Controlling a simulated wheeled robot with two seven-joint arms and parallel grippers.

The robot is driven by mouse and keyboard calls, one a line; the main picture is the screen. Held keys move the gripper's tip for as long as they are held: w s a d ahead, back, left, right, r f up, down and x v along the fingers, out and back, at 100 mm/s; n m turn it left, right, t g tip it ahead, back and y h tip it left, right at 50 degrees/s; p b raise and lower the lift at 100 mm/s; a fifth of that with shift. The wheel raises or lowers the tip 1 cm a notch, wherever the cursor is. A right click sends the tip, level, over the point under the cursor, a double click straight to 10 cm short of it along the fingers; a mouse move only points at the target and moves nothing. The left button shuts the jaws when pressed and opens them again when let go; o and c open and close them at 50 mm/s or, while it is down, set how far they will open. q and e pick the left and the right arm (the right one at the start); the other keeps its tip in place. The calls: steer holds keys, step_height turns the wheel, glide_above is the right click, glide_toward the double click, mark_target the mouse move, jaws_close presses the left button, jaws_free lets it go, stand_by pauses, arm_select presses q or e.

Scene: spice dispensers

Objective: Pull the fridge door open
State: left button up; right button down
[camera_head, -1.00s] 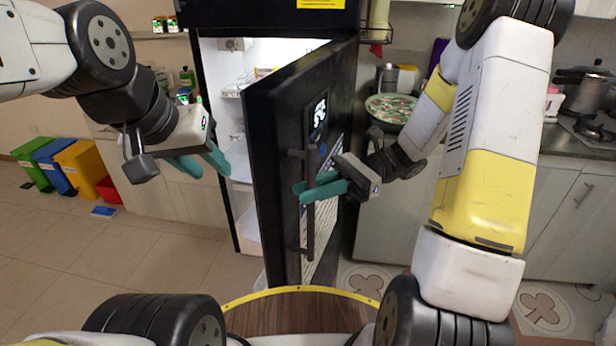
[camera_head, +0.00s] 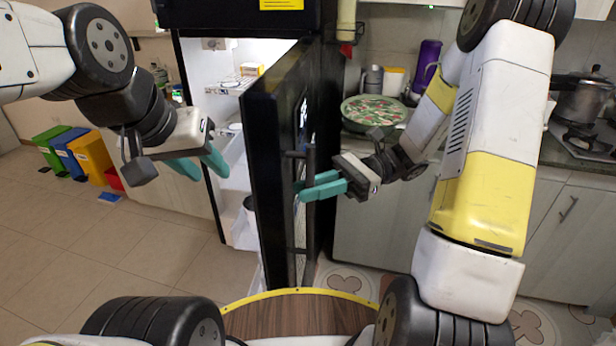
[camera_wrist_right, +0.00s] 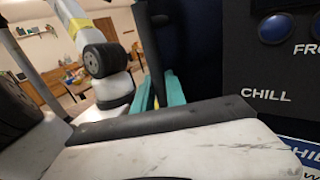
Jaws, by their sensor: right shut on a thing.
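The black fridge door (camera_head: 268,190) stands swung open toward me, nearly edge-on in the head view. Its dark vertical handle (camera_head: 309,170) is on the right-hand face of the door. My right gripper (camera_head: 302,189) has its teal fingers shut on the handle. The right wrist view shows the teal fingers (camera_wrist_right: 172,92) beside the door's dark face (camera_wrist_right: 262,70), with CHILL lettering. The lit white fridge interior (camera_head: 228,95) shows left of the door. My left gripper (camera_head: 204,167) hangs in front of the opening, touching nothing I can see; its fingers look apart.
My round wooden base top is below the door's lower edge. A counter with a bowl of food (camera_head: 373,113) and a purple bottle (camera_head: 428,62) stands to the right. Several coloured bins (camera_head: 88,156) stand at far left.

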steer(key=shift+d, duration=0.2)
steer(key=c, duration=1.6)
jaws_free()
steer(key=shift+c, duration=0.2)
steer(key=v, duration=0.7)
steer(key=shift+d, duration=0.4)
steer(key=shift+w, duration=0.15)
